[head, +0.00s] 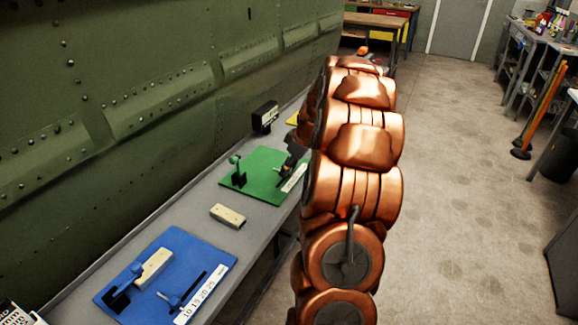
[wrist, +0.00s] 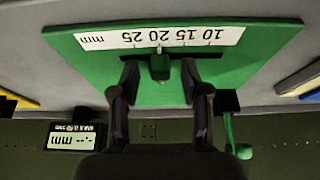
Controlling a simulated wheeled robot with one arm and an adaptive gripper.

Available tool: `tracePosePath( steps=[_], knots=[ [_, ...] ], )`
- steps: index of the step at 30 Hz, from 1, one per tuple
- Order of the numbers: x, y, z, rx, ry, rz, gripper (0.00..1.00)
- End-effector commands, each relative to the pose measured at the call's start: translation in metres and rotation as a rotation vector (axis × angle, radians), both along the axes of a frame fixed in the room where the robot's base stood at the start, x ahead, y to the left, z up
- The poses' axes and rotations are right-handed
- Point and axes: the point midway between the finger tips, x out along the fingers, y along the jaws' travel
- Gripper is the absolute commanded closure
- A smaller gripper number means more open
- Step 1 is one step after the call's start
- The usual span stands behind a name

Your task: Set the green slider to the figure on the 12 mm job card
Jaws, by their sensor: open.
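The green board (wrist: 270,45) lies on the bench, and its white scale strip (wrist: 230,36) reads upside down in the wrist view, with 10, 15, 20, 25 and mm. The green slider (wrist: 160,66) stands near the 20 mark. My gripper (wrist: 159,78) is open, with one finger on each side of the slider and gaps showing. In the head view the green board (head: 262,163) is partly hidden by my arm, and my gripper (head: 290,170) is over its right part. A card with mm print (head: 14,313) is cut off at lower left; its figure is unreadable.
A green-knobbed lever (wrist: 236,140) and a black display box (wrist: 76,138) showing dashes stand near the board. A blue board (head: 205,262) with its own scale and a beige block (head: 228,216) lie on the bench. The green riveted panel (head: 150,90) borders the bench.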

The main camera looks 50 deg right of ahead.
Motion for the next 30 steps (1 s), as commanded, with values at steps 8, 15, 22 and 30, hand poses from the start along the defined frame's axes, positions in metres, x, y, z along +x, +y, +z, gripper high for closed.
tracePosePath(
  steps=[8, 15, 22, 30],
  knots=[
    [-0.0001, 0.0001, 0.0001, 0.001, 0.000, 0.000, 0.76],
    [-0.0001, 0.0001, 0.0002, 0.001, 0.000, 0.000, 1.00],
    [-0.0002, 0.0002, 0.0003, 0.001, 0.000, 0.000, 1.00],
    [-0.0003, 0.0008, -0.0001, 0.001, 0.000, 0.000, 1.00]
  ],
)
